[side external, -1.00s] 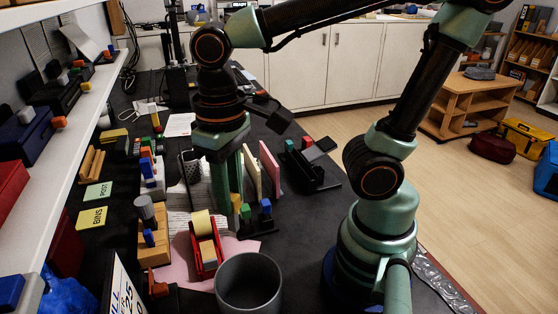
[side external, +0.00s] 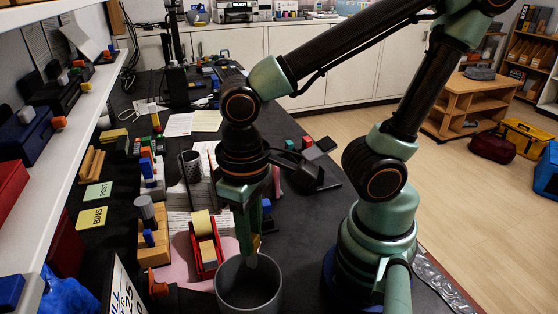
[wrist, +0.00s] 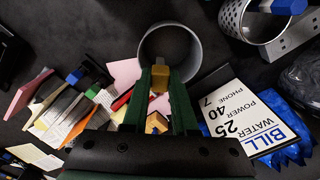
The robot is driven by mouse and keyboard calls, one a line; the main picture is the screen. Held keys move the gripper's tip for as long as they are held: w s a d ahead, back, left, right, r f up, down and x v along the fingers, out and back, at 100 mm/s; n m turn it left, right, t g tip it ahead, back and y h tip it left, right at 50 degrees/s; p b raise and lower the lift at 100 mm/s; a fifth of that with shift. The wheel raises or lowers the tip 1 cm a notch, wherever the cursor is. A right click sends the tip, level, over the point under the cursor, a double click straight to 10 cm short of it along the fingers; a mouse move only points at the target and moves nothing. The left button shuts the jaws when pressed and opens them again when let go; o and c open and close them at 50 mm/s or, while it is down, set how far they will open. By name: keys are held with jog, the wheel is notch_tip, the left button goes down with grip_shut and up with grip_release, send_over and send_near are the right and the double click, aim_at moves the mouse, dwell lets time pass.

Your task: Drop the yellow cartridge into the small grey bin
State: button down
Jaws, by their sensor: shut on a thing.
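The yellow cartridge (wrist: 160,76) is between my fingertips in the wrist view. In the side external view only a yellow edge of it (side external: 256,243) shows beside a finger. My gripper (side external: 250,256) is shut on it and points down over the mouth of the small grey bin (side external: 222,298). The fingertips are about at the height of the bin's far rim. In the wrist view, the fingertips (wrist: 160,84) overlap the lower part of the round bin opening (wrist: 142,50). How far the cartridge reaches into the bin is unclear.
A red tape dispenser (side external: 196,250) stands just left of the bin. A wooden stand (side external: 153,254) is farther left. The BILL card (wrist: 245,110) is beside the bin. A dark holder (side external: 305,172) and a mesh cup (side external: 191,166) stand behind. A white shelf (side external: 75,150) runs along the left.

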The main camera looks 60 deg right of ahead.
jog(key=shift+f, duration=0.1)
jog(key=c, duration=0.6)
grip_release()
notch_tip(320, 180, up, 12)
jog(key=shift+r, duration=0.1)
jog(key=w+d+f+t, duration=0.1)
jog(key=w+d+t, duration=0.1)
jog(key=w+d, duration=0.1)
jog(key=w+d+f+t, duration=0.1)
jog(key=w+d, duration=0.2)
jog(key=d, duration=0.2)
jog(key=w+d+f+t, duration=0.1)
jog(key=w+d+t, duration=0.1)
jog(key=w+d, duration=0.2)
jog(key=shift+w+d+f+t, duration=0.1)
jog(key=shift+d+f+t, duration=0.1)
jog(key=shift+d+t, duration=0.1)
